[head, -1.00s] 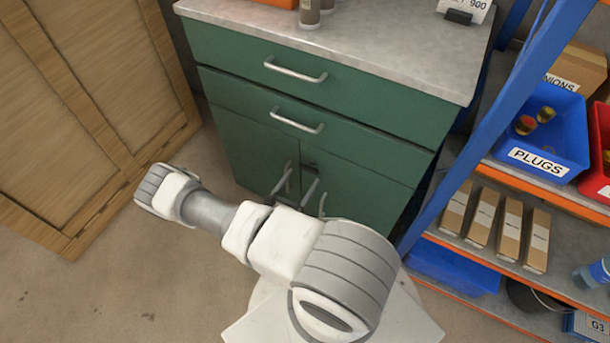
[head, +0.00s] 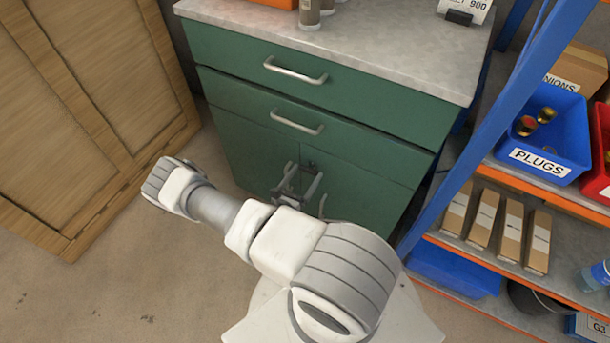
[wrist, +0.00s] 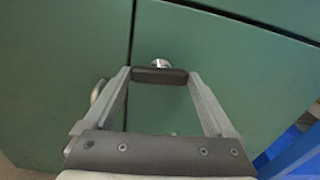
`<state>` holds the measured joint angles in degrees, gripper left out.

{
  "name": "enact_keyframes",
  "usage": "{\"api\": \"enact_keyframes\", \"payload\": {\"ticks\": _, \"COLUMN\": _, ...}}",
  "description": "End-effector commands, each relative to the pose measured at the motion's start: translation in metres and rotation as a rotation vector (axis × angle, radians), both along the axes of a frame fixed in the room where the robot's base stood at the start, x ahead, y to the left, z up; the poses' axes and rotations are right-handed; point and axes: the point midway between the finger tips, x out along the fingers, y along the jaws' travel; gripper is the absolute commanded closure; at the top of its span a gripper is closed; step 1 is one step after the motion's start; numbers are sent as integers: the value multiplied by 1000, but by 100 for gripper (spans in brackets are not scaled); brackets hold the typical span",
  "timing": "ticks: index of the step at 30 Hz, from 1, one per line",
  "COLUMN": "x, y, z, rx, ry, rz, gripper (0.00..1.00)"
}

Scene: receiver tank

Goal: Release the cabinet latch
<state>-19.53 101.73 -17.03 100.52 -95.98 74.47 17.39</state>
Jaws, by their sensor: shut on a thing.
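The green cabinet (head: 240,145) has two lower doors split by a vertical seam. In the head view my gripper (head: 299,176) is at the upper part of the doors, and the latch is small and partly hidden by the fingers.
A curved door handle (wrist: 97,91) sits left of my gripper. Two drawers with bar handles (head: 297,122) are above. A blue-framed shelf (head: 480,140) with bins stands close on the right. A wooden crate (head: 95,110) stands left, with clear floor in front of it.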

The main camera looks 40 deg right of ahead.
Motion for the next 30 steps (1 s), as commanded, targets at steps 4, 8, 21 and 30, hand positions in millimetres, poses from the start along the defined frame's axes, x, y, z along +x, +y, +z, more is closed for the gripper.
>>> {"api": "enact_keyframes", "payload": {"ticks": 4, "x": 0, "y": 1, "z": 0, "rx": 24, "ry": -55, "rz": 3, "gripper": 66}}
{"api": "enact_keyframes", "payload": {"ticks": 8, "x": 0, "y": 1, "z": -1, "rx": 45, "ry": -105, "rz": 1, "gripper": 66}}
{"api": "enact_keyframes", "payload": {"ticks": 21, "x": 0, "y": 0, "z": -1, "rx": 49, "ry": -114, "rz": 0, "gripper": 0}}
{"api": "enact_keyframes", "payload": {"ticks": 30, "x": -3, "y": 11, "z": 0, "rx": 50, "ry": -111, "rz": 3, "gripper": 0}}
